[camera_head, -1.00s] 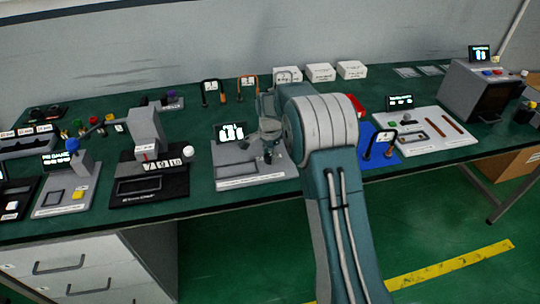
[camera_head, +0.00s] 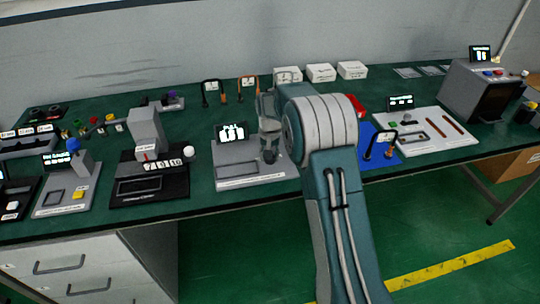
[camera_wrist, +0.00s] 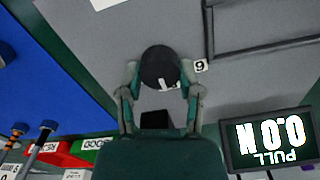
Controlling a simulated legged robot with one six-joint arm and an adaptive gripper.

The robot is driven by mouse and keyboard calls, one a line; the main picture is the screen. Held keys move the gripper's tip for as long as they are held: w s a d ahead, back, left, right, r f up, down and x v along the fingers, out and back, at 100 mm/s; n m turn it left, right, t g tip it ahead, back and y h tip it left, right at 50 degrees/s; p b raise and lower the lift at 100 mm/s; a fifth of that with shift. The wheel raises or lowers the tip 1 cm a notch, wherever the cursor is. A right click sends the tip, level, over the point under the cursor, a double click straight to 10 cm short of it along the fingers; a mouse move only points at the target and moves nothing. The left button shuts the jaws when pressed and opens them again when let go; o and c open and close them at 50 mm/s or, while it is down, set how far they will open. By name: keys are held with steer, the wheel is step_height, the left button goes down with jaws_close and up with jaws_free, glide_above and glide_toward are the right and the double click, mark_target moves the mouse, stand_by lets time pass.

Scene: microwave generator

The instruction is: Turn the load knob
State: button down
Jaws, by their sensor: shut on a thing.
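The load knob (camera_wrist: 157,63) is a dark round knob with a white pointer mark, on a light grey panel in the wrist view. My gripper (camera_wrist: 161,78) has one finger on each side of it and is shut on it. The display (camera_wrist: 268,138) appears upside down in the wrist view, reading PULL and 0.0N.
A black device with a grey head (camera_head: 146,130) stands left of the module. A blue mat (camera_head: 367,150) with looped handles lies to the right, beyond my arm. White boxes (camera_head: 320,73) stand behind. The bench front edge is close below the module.

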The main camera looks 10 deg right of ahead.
steer(key=n, duration=0.5)
steer(key=shift+f+n, duration=0.1)
steer(key=shift+n, duration=0.2)
steer(key=n, duration=0.5)
steer(key=shift+a+n, duration=0.1)
steer(key=shift+n, duration=0.3)
steer(key=shift+c, duration=1.3)
jaws_free()
step_height(320, 180, up, 12)
